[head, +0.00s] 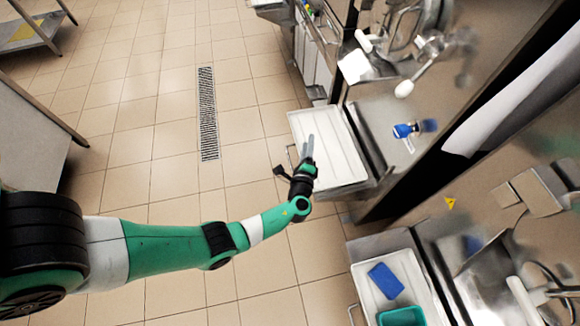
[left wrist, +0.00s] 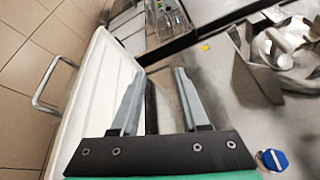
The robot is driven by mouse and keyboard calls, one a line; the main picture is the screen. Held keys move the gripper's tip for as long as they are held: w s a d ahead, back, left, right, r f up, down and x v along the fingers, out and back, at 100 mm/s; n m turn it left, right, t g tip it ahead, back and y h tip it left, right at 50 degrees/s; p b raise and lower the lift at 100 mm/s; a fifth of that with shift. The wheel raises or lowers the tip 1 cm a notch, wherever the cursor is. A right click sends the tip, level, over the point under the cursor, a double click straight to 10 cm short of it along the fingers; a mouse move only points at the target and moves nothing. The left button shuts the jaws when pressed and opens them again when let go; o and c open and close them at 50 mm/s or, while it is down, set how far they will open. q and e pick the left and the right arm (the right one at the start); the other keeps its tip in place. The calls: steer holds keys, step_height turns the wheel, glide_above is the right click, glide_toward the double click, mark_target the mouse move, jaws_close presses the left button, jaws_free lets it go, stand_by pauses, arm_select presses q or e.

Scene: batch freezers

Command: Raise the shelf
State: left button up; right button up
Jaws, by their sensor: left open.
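The white shelf (head: 328,148) is a shallow, rimmed tray on the front of the middle batch freezer (head: 385,120). It looks empty and flat. A metal loop handle (left wrist: 48,85) sticks out from its outer edge in the left wrist view, where the white shelf surface (left wrist: 100,75) fills the left side. My left gripper (head: 309,146) is over the shelf's outer part in the head view. Its two fingers (left wrist: 158,95) are apart with nothing between them. The gripper partly hides the handle side in the head view. My right gripper is not in view.
A second shelf (head: 368,300) at the lower right holds a blue sponge (head: 385,280) and a green tub (head: 402,317). A blue-capped fitting (head: 403,131) juts from the middle freezer. Open tiled floor with a drain grate (head: 208,115) lies to the left.

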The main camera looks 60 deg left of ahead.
arm_select(q)
steer(key=m+g+b, duration=0.1)
steer(key=b, duration=1)
glide_toward(289, 158)
steer(key=d, duration=0.2)
steer(key=shift+h, duration=0.3)
steer(key=b+x, duration=0.2)
steer(key=x, duration=0.2)
steer(key=b+x, duration=0.2)
steer(key=x, duration=0.1)
steer(key=s+b+x, duration=0.1)
steer(key=b+x, duration=0.1)
steer(key=x, duration=0.2)
steer(key=shift+w+a, duration=0.15)
steer(key=shift+a, duration=0.4)
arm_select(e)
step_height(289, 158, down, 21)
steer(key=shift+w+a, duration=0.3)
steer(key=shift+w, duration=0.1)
arm_select(q)
steer(key=shift+c, duration=0.2)
jaws_close()
steer(key=shift+r, duration=0.1)
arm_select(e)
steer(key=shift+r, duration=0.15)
